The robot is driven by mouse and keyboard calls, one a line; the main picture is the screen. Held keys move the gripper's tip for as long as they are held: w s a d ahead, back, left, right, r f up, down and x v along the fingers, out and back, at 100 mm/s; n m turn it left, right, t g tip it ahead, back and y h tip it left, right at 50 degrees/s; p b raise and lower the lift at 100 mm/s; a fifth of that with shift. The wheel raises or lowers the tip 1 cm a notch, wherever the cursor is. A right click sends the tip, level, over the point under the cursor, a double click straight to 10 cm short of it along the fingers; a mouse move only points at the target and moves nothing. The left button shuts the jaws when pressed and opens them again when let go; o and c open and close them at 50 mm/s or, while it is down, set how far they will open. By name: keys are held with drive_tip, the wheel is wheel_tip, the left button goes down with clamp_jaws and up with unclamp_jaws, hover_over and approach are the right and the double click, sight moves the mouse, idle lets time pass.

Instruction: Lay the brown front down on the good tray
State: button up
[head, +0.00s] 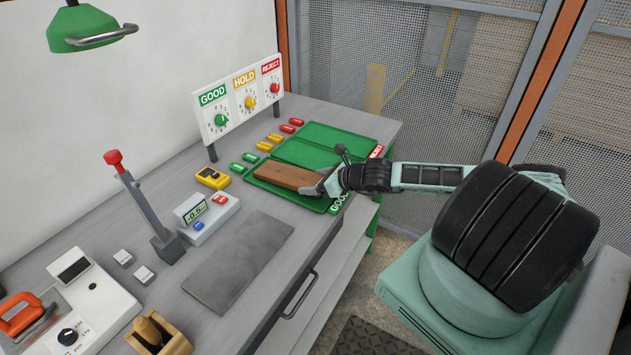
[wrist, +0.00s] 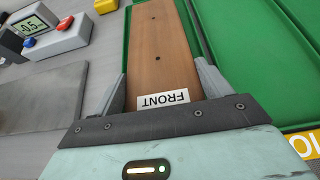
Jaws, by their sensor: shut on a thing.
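The brown front (head: 289,176) is a flat wooden board. It lies level at the near-left green tray, the one labelled GOOD (head: 325,206). My gripper (head: 318,188) is shut on the board's near end. In the wrist view the board (wrist: 160,50) runs away from my gripper (wrist: 165,92), with a FRONT label between the fingers and small dark holes along it. I cannot tell whether the board touches the tray floor.
A second green tray (head: 345,142) lies behind, by a REJECT label. Coloured pieces (head: 268,146) line the bench beside the trays. A yellow meter (head: 212,178), a display box (head: 208,214) and a red-topped lever (head: 139,200) stand left. A grey mat (head: 240,262) is bare. A sign board (head: 238,100) stands behind.

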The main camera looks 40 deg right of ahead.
drive_tip(key=shift+f, duration=0.25)
drive_tip(key=o, duration=1.2)
drive_tip(key=shift+c, duration=0.2)
drive_tip(key=c, duration=1.2)
drive_tip(key=shift+c, duration=0.2)
drive_tip(key=shift+s+d, duration=0.3)
drive_tip(key=shift+s, duration=0.4)
drive_tip(key=shift+s+d, duration=0.25)
drive_tip(key=shift+s, duration=0.45)
drive_tip(key=shift+s+d, duration=0.25)
drive_tip(key=shift+s, duration=0.5)
drive_tip(key=shift+s+d, duration=0.25)
drive_tip(key=shift+s, duration=0.45)
drive_tip(key=o, duration=0.6)
drive_tip(key=shift+c, duration=0.2)
